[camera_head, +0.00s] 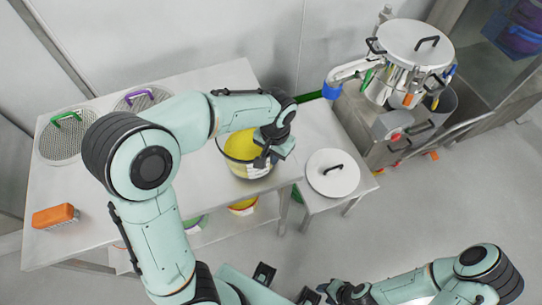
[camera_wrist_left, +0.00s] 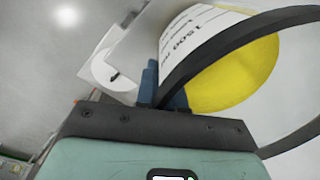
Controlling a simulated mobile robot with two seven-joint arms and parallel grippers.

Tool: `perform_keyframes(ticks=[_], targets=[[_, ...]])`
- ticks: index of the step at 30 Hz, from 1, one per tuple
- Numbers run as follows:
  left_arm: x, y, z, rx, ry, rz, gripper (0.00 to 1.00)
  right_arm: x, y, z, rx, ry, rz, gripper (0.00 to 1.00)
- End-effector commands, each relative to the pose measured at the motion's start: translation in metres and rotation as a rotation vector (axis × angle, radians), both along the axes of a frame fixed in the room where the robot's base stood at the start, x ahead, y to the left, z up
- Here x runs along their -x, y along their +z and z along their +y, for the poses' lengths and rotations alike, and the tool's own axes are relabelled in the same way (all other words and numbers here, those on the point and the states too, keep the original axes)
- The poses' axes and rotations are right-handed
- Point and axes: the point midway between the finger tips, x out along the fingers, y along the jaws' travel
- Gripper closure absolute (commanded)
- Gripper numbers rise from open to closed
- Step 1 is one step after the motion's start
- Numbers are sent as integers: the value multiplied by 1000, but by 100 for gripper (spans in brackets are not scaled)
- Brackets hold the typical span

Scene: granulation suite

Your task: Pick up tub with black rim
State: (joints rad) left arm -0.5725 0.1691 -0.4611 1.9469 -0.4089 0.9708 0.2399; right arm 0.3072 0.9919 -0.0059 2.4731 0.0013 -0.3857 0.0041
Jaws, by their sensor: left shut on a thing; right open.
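The tub with the black rim (camera_head: 236,145) has a yellow inside and stands near the right end of the steel table in the head view. In the left wrist view its black rim (camera_wrist_left: 215,48) runs close across the picture, with a white label and the yellow inside showing. My left gripper (camera_head: 270,155) is at the tub's right side. Its blue fingers (camera_wrist_left: 160,92) are shut on the rim. The arm hides part of the tub. My right gripper (camera_head: 325,290) is low in the head view, open and away from the table.
The steel table (camera_head: 110,215) also holds an orange brush (camera_head: 55,216) and two sieves, one with a green handle (camera_head: 66,118). A white lid (camera_head: 332,172) lies on a lower stand to the right. A steel vessel (camera_head: 413,45) stands at the back right. Open floor lies at the right.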

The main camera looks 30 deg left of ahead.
Motion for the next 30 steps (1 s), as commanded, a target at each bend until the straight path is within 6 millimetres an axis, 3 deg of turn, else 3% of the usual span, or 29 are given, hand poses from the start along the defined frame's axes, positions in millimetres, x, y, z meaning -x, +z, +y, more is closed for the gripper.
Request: perform_keyframes(ticks=[12, 18, 24, 30], targets=[[-2, 113, 0, 2, 0, -11, 100, -14, 22, 0, 0, 0, -16, 57], [-1, 154, 0, 1, 0, -7, 100, -20, 30, 0, 0, 0, -22, 57], [-1, 175, 0, -1, 0, -5, 100, -23, 34, 0, 0, 0, -26, 57], [0, 179, 0, -1, 0, -2, 100, -23, 35, 0, 0, 0, -27, 57]])
